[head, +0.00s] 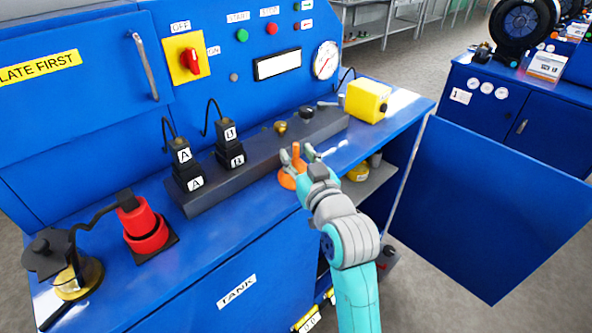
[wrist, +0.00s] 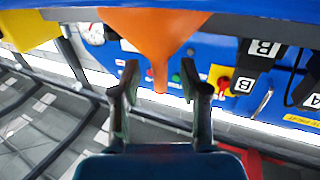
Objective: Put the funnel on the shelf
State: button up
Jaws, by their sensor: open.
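The orange funnel (head: 287,180) stands mouth down on the blue bench top, in front of the dark grey rail, with its spout up. In the wrist view, the funnel (wrist: 155,30) comes in from the top edge, and its spout reaches between my fingertips. My gripper (head: 299,157) is open around the spout; in the wrist view, my gripper (wrist: 159,76) shows a gap on both sides of it. The shelf (head: 371,190) is inside the open cabinet below the bench, right of my arm, and partly hidden by it.
A yellow item (head: 357,173) and a grey can stand on the shelf. The open blue door (head: 500,205) juts out at right.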

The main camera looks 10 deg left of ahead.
jog(key=shift+w+a, duration=0.35)
jog(key=shift+w, duration=0.3)
grip_shut()
